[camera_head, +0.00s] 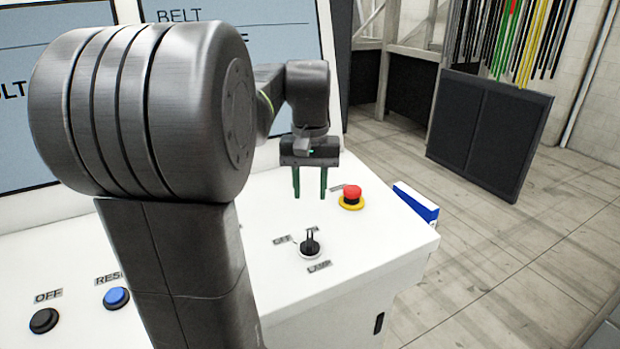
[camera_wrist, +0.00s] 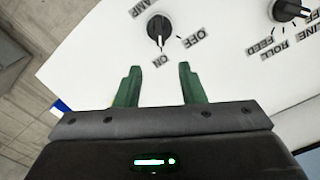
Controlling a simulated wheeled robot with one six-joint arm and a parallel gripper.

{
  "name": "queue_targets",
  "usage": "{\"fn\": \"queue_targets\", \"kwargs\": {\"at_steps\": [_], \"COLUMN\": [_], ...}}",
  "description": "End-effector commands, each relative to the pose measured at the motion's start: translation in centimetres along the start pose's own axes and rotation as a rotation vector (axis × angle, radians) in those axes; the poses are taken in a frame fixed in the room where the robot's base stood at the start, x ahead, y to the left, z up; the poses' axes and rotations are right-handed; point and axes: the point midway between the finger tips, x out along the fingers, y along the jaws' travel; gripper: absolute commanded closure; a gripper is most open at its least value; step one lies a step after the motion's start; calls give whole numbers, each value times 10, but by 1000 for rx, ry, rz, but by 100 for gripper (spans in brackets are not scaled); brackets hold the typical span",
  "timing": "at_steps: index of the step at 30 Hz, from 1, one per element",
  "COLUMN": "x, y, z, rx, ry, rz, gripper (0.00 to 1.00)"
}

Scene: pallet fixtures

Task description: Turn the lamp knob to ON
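The lamp knob (camera_head: 310,244) is a black knob on a white base, on the white console top, with a LAMP label in front of it. OFF and ON labels sit behind it; the ON label is partly hidden by the knob in the head view.
A red emergency button (camera_head: 351,195) on a yellow ring stands to the right of my gripper. Another black knob (camera_wrist: 287,10) with FEED, ROLL and LINE labels is at the wrist view's upper right. Blue (camera_head: 116,297) and black (camera_head: 44,320) buttons sit at the left.

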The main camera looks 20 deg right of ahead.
Motion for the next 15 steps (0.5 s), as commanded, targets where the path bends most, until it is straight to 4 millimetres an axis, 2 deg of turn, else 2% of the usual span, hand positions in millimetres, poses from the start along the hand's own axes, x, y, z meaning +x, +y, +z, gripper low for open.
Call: {"fn": "queue_targets", "kwargs": {"at_steps": [3,6,15], "x": [-15,-21,-24], "y": [0,0,0], "z": [-1,0,0], "rx": [0,0,0], "ry": [3,0,0], "rz": [0,0,0], "gripper": [64,64,64]}}
